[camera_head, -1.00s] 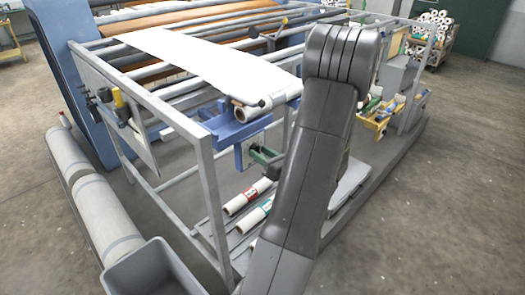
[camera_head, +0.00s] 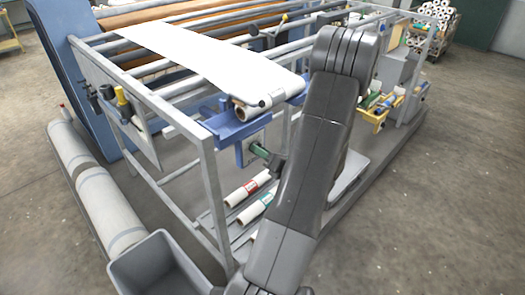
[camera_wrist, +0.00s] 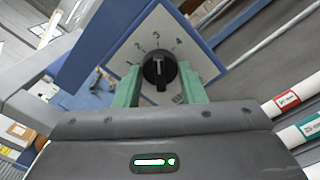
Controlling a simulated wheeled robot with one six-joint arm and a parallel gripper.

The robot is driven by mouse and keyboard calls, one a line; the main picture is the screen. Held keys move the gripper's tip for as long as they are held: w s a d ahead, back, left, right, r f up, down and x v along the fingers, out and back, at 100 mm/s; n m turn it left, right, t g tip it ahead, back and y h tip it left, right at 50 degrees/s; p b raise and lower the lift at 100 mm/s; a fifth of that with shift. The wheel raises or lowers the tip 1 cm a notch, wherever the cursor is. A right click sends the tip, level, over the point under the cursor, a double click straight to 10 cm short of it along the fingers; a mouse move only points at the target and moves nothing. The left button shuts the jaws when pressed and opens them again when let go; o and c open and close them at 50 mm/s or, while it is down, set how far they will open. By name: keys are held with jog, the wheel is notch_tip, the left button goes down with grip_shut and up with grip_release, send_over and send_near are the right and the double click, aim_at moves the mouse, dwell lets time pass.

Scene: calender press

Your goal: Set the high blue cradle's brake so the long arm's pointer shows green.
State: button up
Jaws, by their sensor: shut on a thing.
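The high blue cradle (camera_head: 226,127) bears a white roll (camera_head: 252,107) in the head view. Below it hangs a pale dial plate (camera_head: 243,150); the wrist view shows this plate (camera_wrist: 196,62) close up with the numbers 1 to 4 around a black knob (camera_wrist: 159,72). My gripper (camera_wrist: 160,82), with green fingers, is shut on the knob, one finger on each side. In the head view my gripper (camera_head: 258,150) is at the plate, partly behind my arm. The knob's exact setting is hard to read. I cannot make out the long arm's pointer or its colour.
Grey frame posts (camera_head: 213,195) stand just left of the cradle. Rolls with red and green labels (camera_head: 247,190) lie on a low rack below. A grey bin (camera_head: 157,262) stands front left. The floor at right (camera_head: 455,190) is clear.

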jog(key=o, duration=1)
jog(key=b+v, duration=0.3)
jog(key=v, duration=1.1)
jog(key=shift+w+a, duration=0.15)
jog(key=p+x, duration=0.3)
jog(key=x, duration=1)
jog(key=shift+w+a, duration=0.2)
jog(key=shift+w, duration=0.05)
